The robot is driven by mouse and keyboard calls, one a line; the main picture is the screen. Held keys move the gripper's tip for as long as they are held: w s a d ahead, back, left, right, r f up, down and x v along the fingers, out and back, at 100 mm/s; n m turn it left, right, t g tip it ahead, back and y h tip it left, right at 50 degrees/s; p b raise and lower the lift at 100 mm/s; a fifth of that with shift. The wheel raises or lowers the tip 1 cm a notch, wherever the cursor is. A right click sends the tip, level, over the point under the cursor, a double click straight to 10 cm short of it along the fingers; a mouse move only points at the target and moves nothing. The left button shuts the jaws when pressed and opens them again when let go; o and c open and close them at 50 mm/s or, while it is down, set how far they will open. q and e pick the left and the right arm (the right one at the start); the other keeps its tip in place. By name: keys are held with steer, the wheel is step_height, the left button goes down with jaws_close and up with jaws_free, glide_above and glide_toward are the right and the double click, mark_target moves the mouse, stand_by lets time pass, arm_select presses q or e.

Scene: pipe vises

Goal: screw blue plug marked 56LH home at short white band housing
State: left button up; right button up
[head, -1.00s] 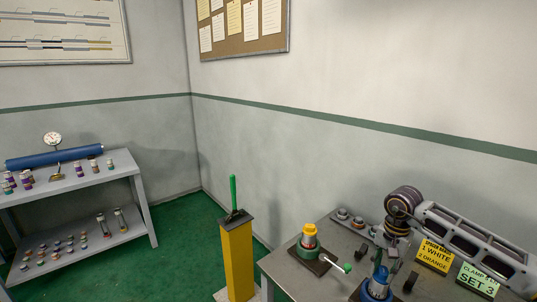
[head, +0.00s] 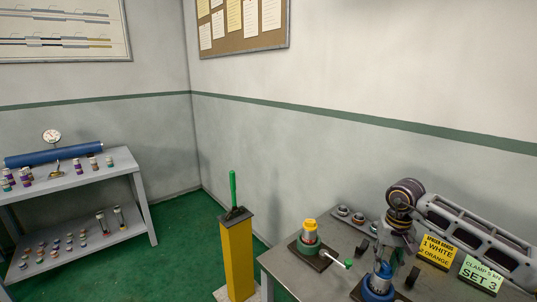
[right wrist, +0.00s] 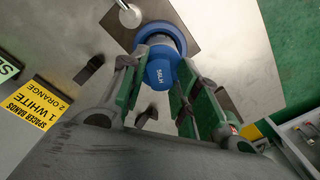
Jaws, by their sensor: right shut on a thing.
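The blue plug marked 56LH (right wrist: 160,74) sits between the green-padded fingers of my right gripper (right wrist: 158,80), which is shut on it. Beyond the plug, in line with it, is a blue round vise (right wrist: 158,34) on a dark plate. In the head view my right gripper (head: 384,262) is low over the blue vise (head: 377,288) at the table's front. The gripper hides most of the housing there; I cannot make out its white band or how deep the plug sits. My left gripper is not in view.
A yellow spacer sign (head: 437,251) and a green clamp sign (head: 480,273) stand to the right. A yellow post (head: 237,258) stands beside the table.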

steer(key=shift+d+f+n+b, duration=0.1)
steer(key=shift+n+b, duration=0.35)
steer(key=shift+n, duration=0.85)
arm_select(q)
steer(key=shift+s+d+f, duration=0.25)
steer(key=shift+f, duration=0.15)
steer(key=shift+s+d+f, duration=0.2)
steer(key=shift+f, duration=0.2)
arm_select(e)
steer(key=shift+d+n, duration=0.1)
steer(key=shift+n, duration=0.8)
steer(key=o, duration=1.1)
steer(key=shift+s+d, duration=0.1)
steer(key=shift+c, duration=0.2)
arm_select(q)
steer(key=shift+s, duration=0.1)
arm_select(e)
steer(key=shift+a+r+p, duration=0.2)
steer(key=shift+r+p, duration=0.05)
steer(key=shift+r, duration=0.35)
steer(key=shift+a+r+p, duration=0.15)
steer(key=shift+r+p, duration=0.05)
steer(key=shift+r, duration=0.4)
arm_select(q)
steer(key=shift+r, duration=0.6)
